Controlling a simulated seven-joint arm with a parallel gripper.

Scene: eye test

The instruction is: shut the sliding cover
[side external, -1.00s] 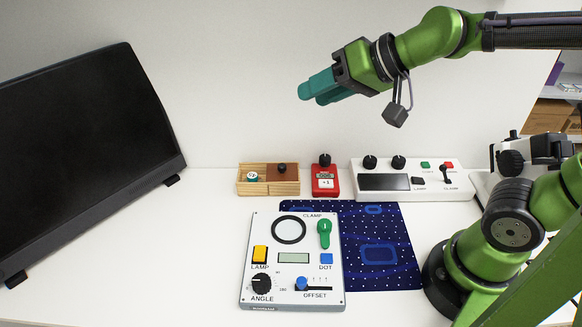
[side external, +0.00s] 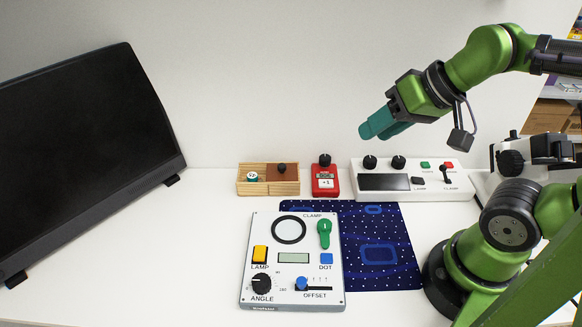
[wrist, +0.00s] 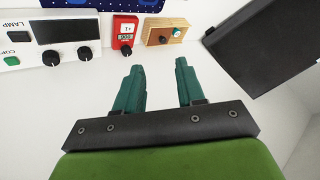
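A light wooden box (side external: 266,189) stands at the back of the table in the side view. Its brown sliding cover (side external: 289,176) with a dark knob (side external: 282,168) lies over the right part. The left part is open and shows a small white and teal round thing (side external: 252,175). The box (wrist: 152,29) also shows at the top of the wrist view, beyond the fingertips. My gripper (side external: 378,126) is in the air to the right of the box and above it, touching nothing. In the wrist view its two teal fingers (wrist: 159,66) are apart with nothing between them.
A red device (side external: 325,182) stands just right of the box, then a white panel (side external: 437,188) with knobs. A control panel (side external: 277,236) lies in front, partly on a blue mat (side external: 400,270). A black screen (side external: 80,165) stands left. White table between screen and box is clear.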

